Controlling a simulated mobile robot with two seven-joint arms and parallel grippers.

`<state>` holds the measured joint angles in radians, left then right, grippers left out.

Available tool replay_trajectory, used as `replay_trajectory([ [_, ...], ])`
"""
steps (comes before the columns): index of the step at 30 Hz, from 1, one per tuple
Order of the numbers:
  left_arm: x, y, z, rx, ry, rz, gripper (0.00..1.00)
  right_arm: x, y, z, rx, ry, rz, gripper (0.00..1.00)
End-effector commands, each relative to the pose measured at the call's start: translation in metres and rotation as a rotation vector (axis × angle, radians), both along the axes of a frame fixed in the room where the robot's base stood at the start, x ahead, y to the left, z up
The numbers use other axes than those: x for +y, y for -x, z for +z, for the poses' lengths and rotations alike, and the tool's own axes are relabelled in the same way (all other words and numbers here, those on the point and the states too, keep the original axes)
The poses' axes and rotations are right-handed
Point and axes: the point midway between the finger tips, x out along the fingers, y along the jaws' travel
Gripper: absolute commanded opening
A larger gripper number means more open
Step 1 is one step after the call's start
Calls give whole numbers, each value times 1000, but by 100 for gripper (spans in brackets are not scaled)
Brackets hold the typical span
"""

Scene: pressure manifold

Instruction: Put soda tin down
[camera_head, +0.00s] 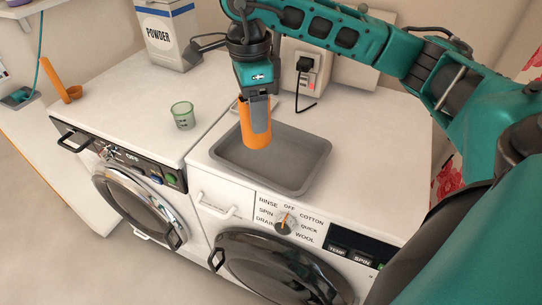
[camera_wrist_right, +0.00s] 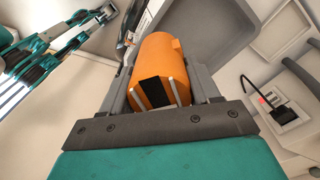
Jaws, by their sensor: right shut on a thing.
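The orange soda tin (camera_head: 257,128) is held upright between the fingers of my right gripper (camera_head: 258,110). It is over the left part of the grey tray (camera_head: 305,170) on the right-hand machine. I cannot tell if its base touches the tray. In the right wrist view the tin (camera_wrist_right: 160,62) sits between both fingers of my right gripper (camera_wrist_right: 160,85), and the tray (camera_wrist_right: 215,25) shows behind it.
A green cup (camera_head: 183,115) stands on the left machine's top, left of the tray. A powder box (camera_head: 168,32) stands at the back. A wall socket with a black plug (camera_head: 304,66) is behind the tray. An orange utensil (camera_head: 66,85) is at the far left.

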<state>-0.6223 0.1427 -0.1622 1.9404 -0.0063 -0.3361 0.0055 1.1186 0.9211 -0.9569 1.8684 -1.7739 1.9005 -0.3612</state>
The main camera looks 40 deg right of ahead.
Motion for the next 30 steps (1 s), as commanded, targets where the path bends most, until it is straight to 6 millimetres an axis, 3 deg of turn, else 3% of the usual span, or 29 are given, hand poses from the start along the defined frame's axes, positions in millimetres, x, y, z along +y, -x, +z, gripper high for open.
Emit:
replay_trajectory([
  [30,0,3,-1,5,1,-1,51,-60,5,51,-34,5,-1660,27],
])
